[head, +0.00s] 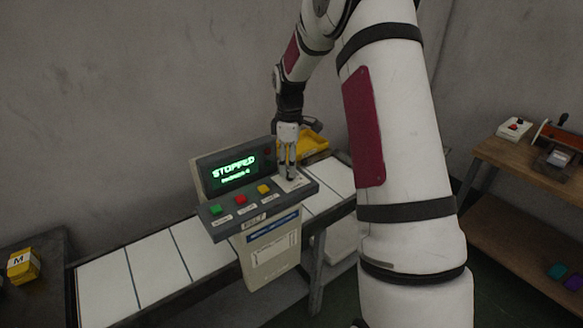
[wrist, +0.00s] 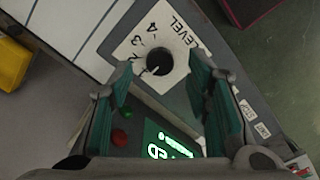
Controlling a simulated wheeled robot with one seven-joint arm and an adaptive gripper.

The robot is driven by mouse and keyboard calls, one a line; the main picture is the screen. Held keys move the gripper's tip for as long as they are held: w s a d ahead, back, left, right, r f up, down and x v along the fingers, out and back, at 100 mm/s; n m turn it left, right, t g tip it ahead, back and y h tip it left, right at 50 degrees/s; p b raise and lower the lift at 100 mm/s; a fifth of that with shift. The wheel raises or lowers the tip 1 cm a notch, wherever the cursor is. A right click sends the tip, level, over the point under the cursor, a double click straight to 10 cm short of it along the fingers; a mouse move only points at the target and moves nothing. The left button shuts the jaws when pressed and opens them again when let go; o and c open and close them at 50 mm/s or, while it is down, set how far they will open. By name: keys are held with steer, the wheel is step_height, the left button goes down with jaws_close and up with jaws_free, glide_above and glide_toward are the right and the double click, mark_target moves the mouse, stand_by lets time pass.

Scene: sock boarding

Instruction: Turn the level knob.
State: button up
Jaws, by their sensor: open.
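The level knob (wrist: 159,60) is a round black knob with a short white mark. It sits on a white plate (wrist: 186,38) printed LEVEL with numbers around it, in the upper middle of the wrist view. My gripper (wrist: 163,76) is open, its green-padded fingers to either side of the knob's near edge in that view; whether they touch it I cannot tell. In the head view my gripper (head: 288,170) points down over the right end of the control panel (head: 232,222). There the fingers largely hide the knob.
The panel's display (head: 234,171) reads STOPPED. Green (head: 216,210), red (head: 241,199) and yellow (head: 264,189) buttons lie left of my gripper. A white-slatted conveyor (head: 150,268) runs behind the panel. A yellow bin (head: 314,146) stands close behind my gripper.

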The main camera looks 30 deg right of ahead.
steer(key=shift+f, duration=1.15)
jaws_close()
